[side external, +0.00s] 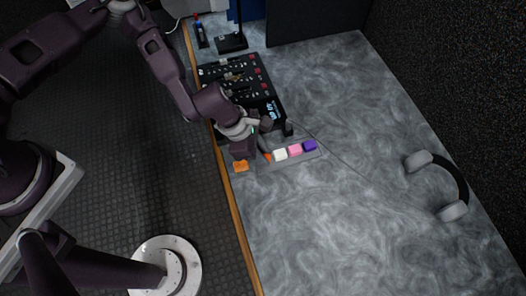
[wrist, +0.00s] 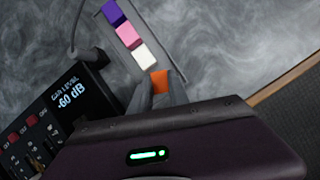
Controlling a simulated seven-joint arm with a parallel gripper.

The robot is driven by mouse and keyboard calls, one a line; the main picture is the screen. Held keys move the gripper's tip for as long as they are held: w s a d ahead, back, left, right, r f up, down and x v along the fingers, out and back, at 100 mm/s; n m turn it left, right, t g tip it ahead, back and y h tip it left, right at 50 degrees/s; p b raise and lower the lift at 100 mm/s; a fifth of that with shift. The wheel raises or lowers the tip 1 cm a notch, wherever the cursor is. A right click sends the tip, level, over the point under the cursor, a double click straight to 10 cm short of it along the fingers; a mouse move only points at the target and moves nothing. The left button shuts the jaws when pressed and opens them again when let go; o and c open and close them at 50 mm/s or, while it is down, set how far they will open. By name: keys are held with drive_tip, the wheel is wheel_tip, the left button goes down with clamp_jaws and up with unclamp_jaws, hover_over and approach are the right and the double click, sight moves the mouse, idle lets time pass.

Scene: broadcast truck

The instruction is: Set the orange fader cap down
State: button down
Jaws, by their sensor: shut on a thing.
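My gripper (wrist: 158,92) is shut on the orange fader cap (wrist: 159,80), which shows between the fingertips in the wrist view. In the side view my gripper (side external: 264,150) is at the left end of a grey tray (side external: 317,156), with a bit of the orange cap (side external: 267,157) showing. The cap is in line with a white cap (side external: 280,154), a pink cap (side external: 295,149) and a purple cap (side external: 310,145) in the tray. I cannot tell whether the orange cap touches the tray floor. The fingers hide part of it.
A black mixer (side external: 235,77) with a lit display (wrist: 72,97) stands close beside the tray. Another small orange object (side external: 240,166) lies near the wooden desk edge (side external: 236,215). A thin cable crosses the desk to headphones (side external: 450,180) at right. The front of the desk is clear.

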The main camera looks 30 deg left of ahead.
drive_tip(key=c, duration=1.3)
unclamp_jaws()
drive_tip(key=shift+o, duration=0.2)
drive_tip(key=v, duration=1.2)
